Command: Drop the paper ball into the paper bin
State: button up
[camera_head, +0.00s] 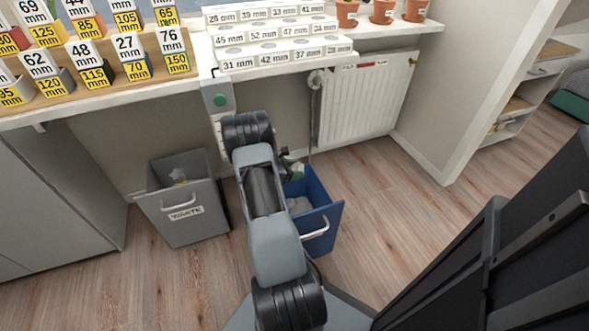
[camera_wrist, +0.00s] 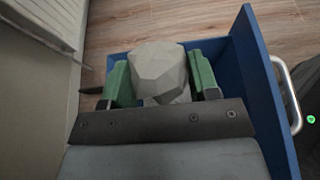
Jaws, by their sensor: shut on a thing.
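A pale grey, faceted paper ball (camera_wrist: 160,68) sits between the green fingers of my gripper (camera_wrist: 161,80) in the wrist view. The gripper is shut on it. Behind and below the ball is the open blue bin (camera_wrist: 243,70); the ball appears over its opening. In the head view the blue bin (camera_head: 326,210) stands on the floor, partly hidden by my arm, with grey crumpled stuff (camera_head: 298,205) inside. No label on it can be read. The gripper is mostly hidden there; only a bit of green (camera_head: 297,170) shows.
A grey bin (camera_head: 185,222) with a label stands left of the blue bin, with some litter in it. A white radiator (camera_head: 365,100) is on the wall behind. Wooden floor lies clear to the right.

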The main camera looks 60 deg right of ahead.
jog(key=shift+s+f+b, duration=0.15)
jog(key=shift+f+b, duration=0.15)
jog(key=shift+f, duration=0.15)
notch_tip(320, 180, down, 5)
jog(key=b, duration=0.3)
jog(key=shift+b, duration=0.35)
jog(key=o, duration=1)
jog(key=p+v, duration=0.4)
jog(key=v, duration=0.9)
jog(key=shift+w+a+r, duration=0.15)
jog(key=shift+w+a, duration=0.1)
jog(key=shift+w, duration=0.05)
